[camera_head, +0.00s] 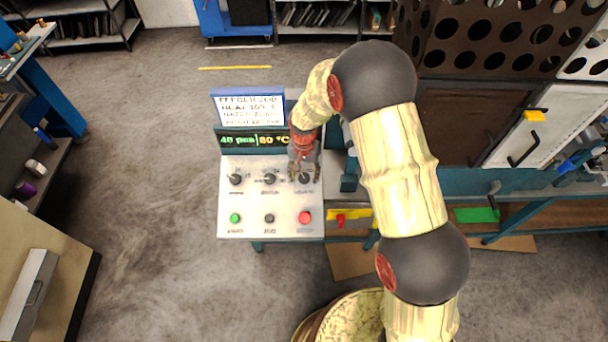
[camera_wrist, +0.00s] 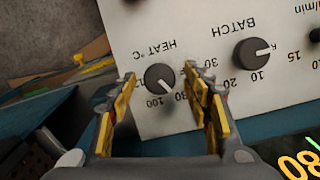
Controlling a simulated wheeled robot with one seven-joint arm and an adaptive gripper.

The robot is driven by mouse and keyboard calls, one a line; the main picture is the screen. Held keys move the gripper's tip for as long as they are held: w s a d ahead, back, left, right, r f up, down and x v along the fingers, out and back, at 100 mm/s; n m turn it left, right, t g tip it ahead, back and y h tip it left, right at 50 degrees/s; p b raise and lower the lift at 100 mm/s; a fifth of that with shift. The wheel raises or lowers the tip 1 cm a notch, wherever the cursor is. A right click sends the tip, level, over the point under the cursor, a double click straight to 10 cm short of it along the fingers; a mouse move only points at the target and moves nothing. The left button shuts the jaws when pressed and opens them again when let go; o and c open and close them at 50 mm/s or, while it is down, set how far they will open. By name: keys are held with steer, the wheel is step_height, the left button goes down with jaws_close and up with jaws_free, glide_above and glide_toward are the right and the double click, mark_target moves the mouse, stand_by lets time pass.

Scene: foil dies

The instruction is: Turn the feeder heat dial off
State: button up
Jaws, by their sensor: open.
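The heat dial (camera_wrist: 159,78) is a dark round knob labelled HEAT °C in the wrist view, where the lettering is upside down. Its white pointer line is toward the numbers near 80 and 100. My gripper (camera_wrist: 161,76) is open, with one finger on each side of the dial; whether they touch it I cannot tell. In the head view my gripper (camera_head: 304,172) is over the rightmost dial (camera_head: 305,179) of the white control panel (camera_head: 251,201). The panel's display (camera_head: 252,140) reads 40 pcs and 80 °C.
The batch dial (camera_wrist: 251,53) is beside the heat dial, and another dial (camera_head: 235,179) is at the panel's left. A green button (camera_head: 235,218), a dark button (camera_head: 270,218) and a red button (camera_head: 305,217) line the front. A text sign (camera_head: 248,108) stands behind.

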steer(key=shift+c, duration=0.4)
steer(key=c, duration=1.1)
steer(key=n, duration=0.2)
steer(key=n+h+b, duration=0.1)
steer(key=n, duration=0.3)
steer(key=shift+a+h, duration=0.25)
steer(key=shift+h, duration=0.15)
steer(key=n+b, duration=0.1)
steer(key=n, duration=0.1)
steer(key=n+t+h+b, duration=0.1)
steer(key=n, duration=0.2)
steer(key=shift+s+a+t, duration=0.1)
steer(key=shift+s+t, duration=0.05)
steer(key=shift+t, duration=0.15)
steer(key=shift+n, duration=0.4)
steer(key=o, duration=1.2)
steer(key=shift+r, duration=0.1)
